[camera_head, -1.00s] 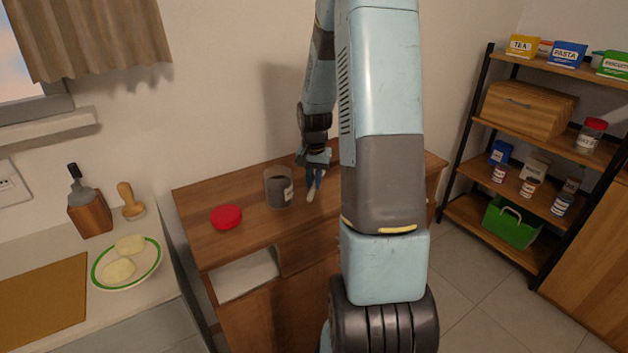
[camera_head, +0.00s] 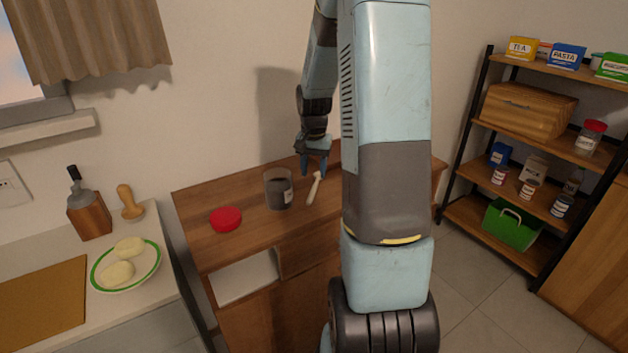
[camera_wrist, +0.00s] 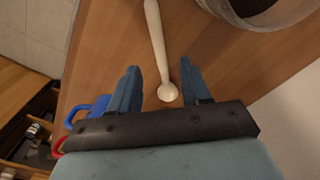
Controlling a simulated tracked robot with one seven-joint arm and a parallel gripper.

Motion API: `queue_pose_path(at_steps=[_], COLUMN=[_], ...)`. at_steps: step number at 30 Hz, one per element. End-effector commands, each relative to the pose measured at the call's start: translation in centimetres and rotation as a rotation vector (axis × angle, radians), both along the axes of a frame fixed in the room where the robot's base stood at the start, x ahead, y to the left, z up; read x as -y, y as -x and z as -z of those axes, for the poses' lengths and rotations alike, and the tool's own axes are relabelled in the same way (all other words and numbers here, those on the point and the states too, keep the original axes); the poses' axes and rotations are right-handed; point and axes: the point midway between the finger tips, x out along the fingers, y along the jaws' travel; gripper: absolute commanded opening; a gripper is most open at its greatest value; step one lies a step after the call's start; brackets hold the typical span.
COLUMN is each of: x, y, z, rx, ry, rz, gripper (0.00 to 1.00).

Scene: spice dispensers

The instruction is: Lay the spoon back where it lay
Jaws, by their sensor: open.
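The pale spoon (camera_head: 314,188) lies flat on the wooden cabinet top, to the right of a dark-filled jar (camera_head: 278,188). In the wrist view the spoon (camera_wrist: 157,45) lies with its bowl end near my fingertips and its handle pointing away. My gripper (camera_head: 314,165) is above the cabinet top by the spoon's far end. In the wrist view my gripper (camera_wrist: 160,75) has its two blue fingers spread wide, with nothing held between them. The spoon looks apart from both fingers.
A red lid (camera_head: 226,219) lies left of the jar on the cabinet top (camera_head: 250,238). The jar's rim (camera_wrist: 255,20) is close by at the upper right in the wrist view. A wall stands behind the cabinet. A shelf rack (camera_head: 540,130) stands at the right.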

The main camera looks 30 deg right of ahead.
Motion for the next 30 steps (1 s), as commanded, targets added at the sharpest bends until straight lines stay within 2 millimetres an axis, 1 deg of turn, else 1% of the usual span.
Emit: queue_pose_path(at_steps=[1,6,12,18,30], x=[0.0,0.0,0.0,-0.1,-0.1], y=[-0.1,-0.1,-0.1,0.0,0.0], z=[-1.2,-4.5,-7.4,-8.5,-8.7], rx=[0.004,0.004,0.002,-0.001,-0.001], ry=[0.001,0.002,0.001,-0.001,-0.001], rz=[0.001,0.0,-0.001,0.0,-0.001], gripper=[0.47,0.47,0.47,0.47,0.47])
